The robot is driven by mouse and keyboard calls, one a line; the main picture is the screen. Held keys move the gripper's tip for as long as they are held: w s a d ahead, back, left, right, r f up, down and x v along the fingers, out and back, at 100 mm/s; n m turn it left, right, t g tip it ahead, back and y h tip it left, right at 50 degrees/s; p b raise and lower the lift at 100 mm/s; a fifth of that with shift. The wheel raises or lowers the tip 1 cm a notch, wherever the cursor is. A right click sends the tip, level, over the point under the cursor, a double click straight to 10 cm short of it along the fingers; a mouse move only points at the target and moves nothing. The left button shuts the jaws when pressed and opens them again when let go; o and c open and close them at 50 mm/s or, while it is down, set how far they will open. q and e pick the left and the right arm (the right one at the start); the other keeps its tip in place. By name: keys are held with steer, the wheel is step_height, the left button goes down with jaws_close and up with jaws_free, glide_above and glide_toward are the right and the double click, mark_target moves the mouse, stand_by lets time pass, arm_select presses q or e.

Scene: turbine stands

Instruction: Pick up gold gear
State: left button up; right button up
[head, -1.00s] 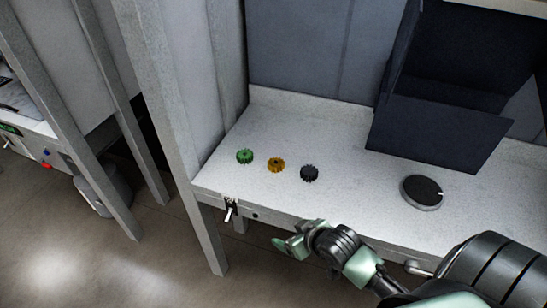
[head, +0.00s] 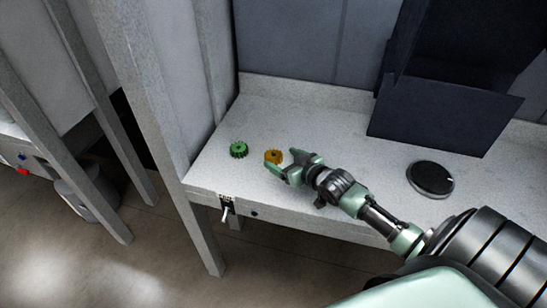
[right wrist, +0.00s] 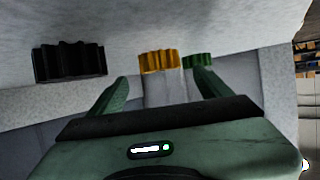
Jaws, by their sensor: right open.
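The gold gear (head: 273,156) lies on the white bench top, between the green gear (head: 239,150) and my right gripper (head: 281,161). My right gripper is open and empty, with its fingertips close to the gold gear's right side. In the right wrist view the gold gear (right wrist: 158,62) shows beyond the gap between the two open fingers (right wrist: 160,92). Whether a finger touches it I cannot tell. The black gear (right wrist: 69,62) shows at the left of the right wrist view; my gripper hides it in the head view. My left gripper is not in view.
A dark round disc (head: 430,179) lies on the bench at the right. A dark open box (head: 437,124) stands behind it. A grey post (head: 150,120) rises at the bench's left end, and a small switch (head: 226,209) sits on its front edge.

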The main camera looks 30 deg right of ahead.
mark_target(273, 154)
steer(key=x, duration=0.4)
steer(key=shift+w+a+f+p, duration=0.1)
steer(key=shift+w+p, duration=0.1)
steer(key=shift+p, duration=0.15)
steer(key=shift+w+f, duration=0.15)
steer(key=shift+w, duration=0.2)
steer(key=shift+w+f, duration=0.1)
steer(key=shift+w, duration=0.05)
steer(key=c, duration=1.7)
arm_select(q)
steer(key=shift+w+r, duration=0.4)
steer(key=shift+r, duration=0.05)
arm_select(e)
jaws_close()
